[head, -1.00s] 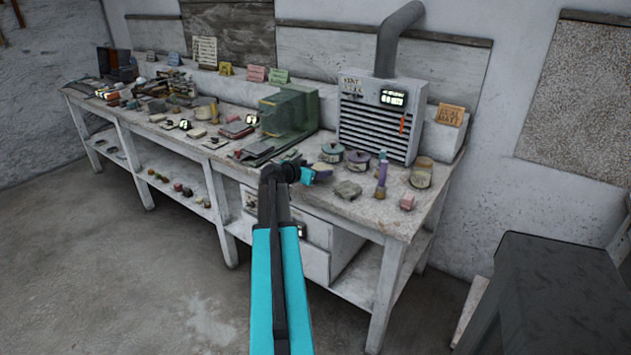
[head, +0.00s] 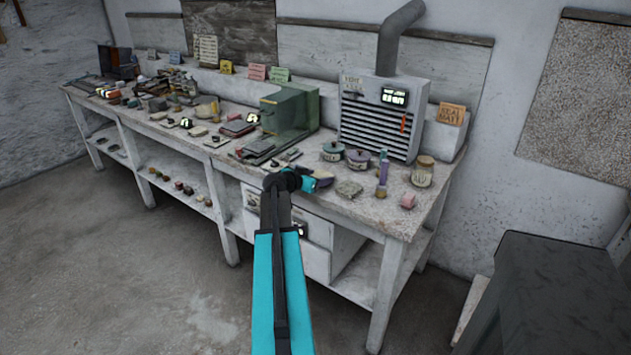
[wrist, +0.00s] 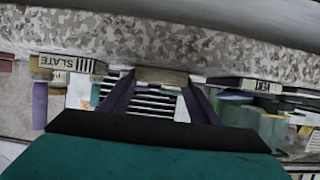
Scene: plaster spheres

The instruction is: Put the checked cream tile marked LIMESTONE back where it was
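My gripper (head: 318,182) is low over the front of the bench, right of the green box. In the wrist view, its two dark fingers (wrist: 160,80) stand apart with a tan-cream block (wrist: 162,77) filling the gap at their tips. The gripper looks shut on this block. Its face shows no readable label and its checks cannot be made out, so I cannot confirm that it is the LIMESTONE tile. A tile marked SLATE (wrist: 70,65) is to its left, and a dark labelled tile (wrist: 245,84) is to its right. The block is too small to pick out in the head view.
The bench (head: 375,212) is crowded. Round tins (head: 357,158), a purple bottle (head: 382,172), a grey lump (head: 348,189) and a pink block (head: 408,201) are right of my gripper. The vented heater (head: 385,115) stands behind, and the green box (head: 290,112) stands behind left.

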